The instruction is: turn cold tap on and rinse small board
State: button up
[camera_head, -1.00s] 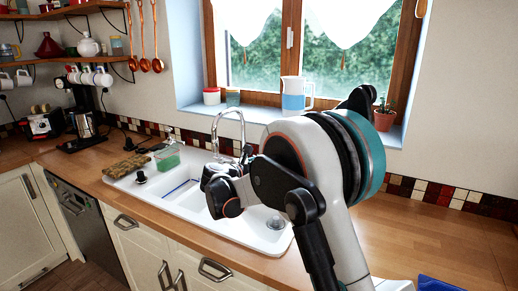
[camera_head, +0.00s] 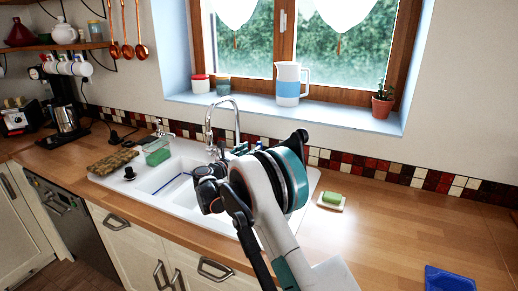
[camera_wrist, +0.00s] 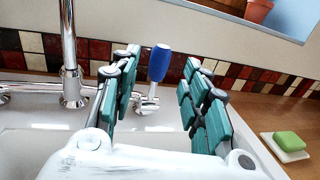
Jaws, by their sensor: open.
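The blue tap handle (camera_wrist: 159,62) stands upright on a chrome base behind the sink in the wrist view. My gripper (camera_wrist: 162,70) is open, with teal-padded fingers on either side of the handle in the picture; I cannot tell if they touch it. In the head view my gripper (camera_head: 240,149) is mostly hidden behind my arm, near the chrome spout (camera_head: 209,122). A small brown patterned board (camera_head: 112,162) lies on the left part of the white sink (camera_head: 150,207). No running water shows.
A green container (camera_head: 157,152) and a dark stopper (camera_head: 129,173) are by the board. Green soap (camera_head: 331,198) lies on a dish right of the sink. A blue-banded jug (camera_head: 288,84) and potted cactus (camera_head: 382,103) stand on the sill. The right counter is mostly clear.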

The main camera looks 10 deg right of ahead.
jog(key=b+x, duration=0.1)
jog(key=x, duration=0.5)
jog(key=shift+w+d, duration=0.25)
jog(key=shift+d, duration=0.05)
grip_shut()
